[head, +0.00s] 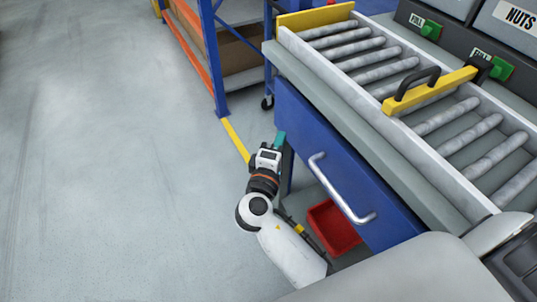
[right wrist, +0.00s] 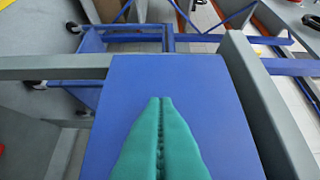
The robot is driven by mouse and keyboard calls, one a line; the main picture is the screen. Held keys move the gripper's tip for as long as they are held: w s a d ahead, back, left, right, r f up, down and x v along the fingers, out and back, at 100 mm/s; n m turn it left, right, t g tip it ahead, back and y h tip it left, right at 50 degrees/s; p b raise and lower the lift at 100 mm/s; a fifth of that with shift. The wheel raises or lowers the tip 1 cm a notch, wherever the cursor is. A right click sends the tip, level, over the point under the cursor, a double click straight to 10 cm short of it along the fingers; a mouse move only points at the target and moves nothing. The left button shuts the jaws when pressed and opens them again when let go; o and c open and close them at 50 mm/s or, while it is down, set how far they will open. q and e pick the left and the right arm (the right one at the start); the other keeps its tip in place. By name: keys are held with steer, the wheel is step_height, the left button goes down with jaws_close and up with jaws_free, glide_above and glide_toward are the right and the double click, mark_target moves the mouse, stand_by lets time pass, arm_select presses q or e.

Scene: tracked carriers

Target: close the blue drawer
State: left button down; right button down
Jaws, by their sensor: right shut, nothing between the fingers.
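The blue drawer (head: 345,165) sits under the grey edge of the bench, its flat blue front facing the floor side with a silver bar handle (head: 340,190). I cannot tell how far it stands out. My right gripper (head: 280,140) is by the far left end of the drawer front, low beside the bench. In the right wrist view its teal fingers (right wrist: 160,100) are together and empty, in front of a blue panel (right wrist: 215,85); whether they touch it is unclear. My left gripper is not in view.
A red bin (head: 333,226) is below the drawer. A roller conveyor (head: 380,75) with yellow stops, one with a black handle (head: 430,90), runs along the bench top. A blue and orange rack (head: 215,60) stands behind. Grey floor at left is free.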

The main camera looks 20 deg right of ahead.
mark_target(298, 133)
steer(key=shift+d, duration=1.15)
